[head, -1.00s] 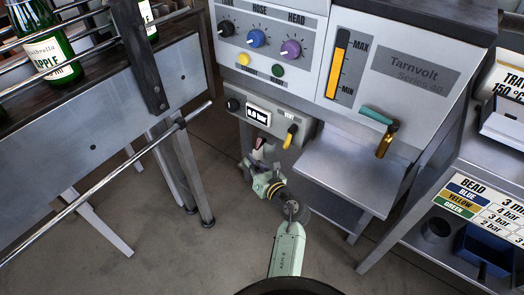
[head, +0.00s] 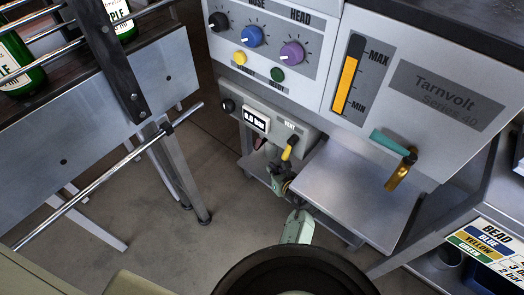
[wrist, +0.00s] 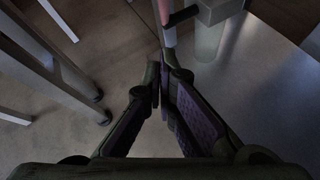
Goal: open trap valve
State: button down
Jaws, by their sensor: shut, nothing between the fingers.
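No part is readable as marked trap valve. Below the gauge box (head: 266,125) a small reddish-pink part (head: 258,144) shows in the head view. In the wrist view a pink upright bar (wrist: 167,28) stands just beyond my gripper (wrist: 163,78), beside a short dark lever (wrist: 181,15) on a grey block (wrist: 216,9) with a pale cylinder (wrist: 208,42) under it. My gripper is shut and empty; its fingertips are close to the bar's lower end, and I cannot tell whether they touch.
A yellow vent lever (head: 290,147) sits on the gauge box. A teal-handled brass valve (head: 402,166) is on the machine front, above a metal shelf (head: 353,188). A bottle conveyor (head: 110,95) with a protruding rod stands left. Floor between is clear.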

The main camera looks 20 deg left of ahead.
aim_at(256, 148)
jog(key=shift+w+a+f+p, duration=0.1)
jog(key=shift+w+a+f, duration=0.3)
jog(key=shift+w+a, duration=0.8)
jog(key=shift+w+a+f+p, duration=0.1)
jog(key=shift+w+a+f, duration=0.3)
jog(key=shift+w+a, duration=0.8)
jog(key=shift+w+a+f+p, duration=0.1)
jog(key=shift+w+a+f, duration=0.3)
jog(key=shift+w+a, duration=0.8)
jog(key=shift+w+d, duration=0.1)
jog(key=shift+d, duration=0.1)
